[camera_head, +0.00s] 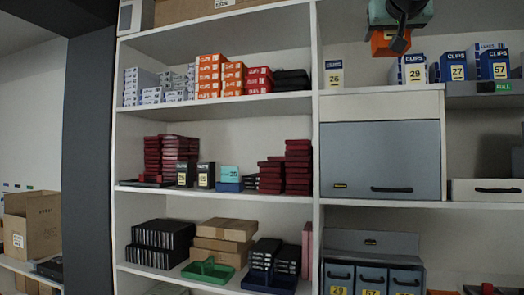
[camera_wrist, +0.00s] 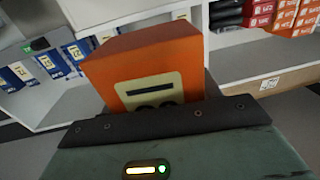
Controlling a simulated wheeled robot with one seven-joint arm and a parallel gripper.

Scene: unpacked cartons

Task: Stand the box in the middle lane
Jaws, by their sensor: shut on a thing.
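An orange box (camera_head: 385,44) hangs under my gripper (camera_head: 398,22) at the top of the head view, in front of the upper right shelf. In the wrist view the orange box (camera_wrist: 150,60) shows large, with a pale label and a dark slot, and it looks tilted. My gripper (camera_wrist: 160,122) is shut on it; its dark edge hides the box's lower part. Blue-and-white CLIPS boxes marked 29 (camera_head: 413,70), 27 (camera_head: 456,68) and 57 (camera_head: 495,63) stand on the upper right shelf. I cannot tell which gap is the middle lane.
A box marked 26 (camera_head: 334,76) stands further left. A green FULL tag (camera_head: 503,87) is on the shelf edge at right. A grey-doored cabinet (camera_head: 378,160) sits below.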

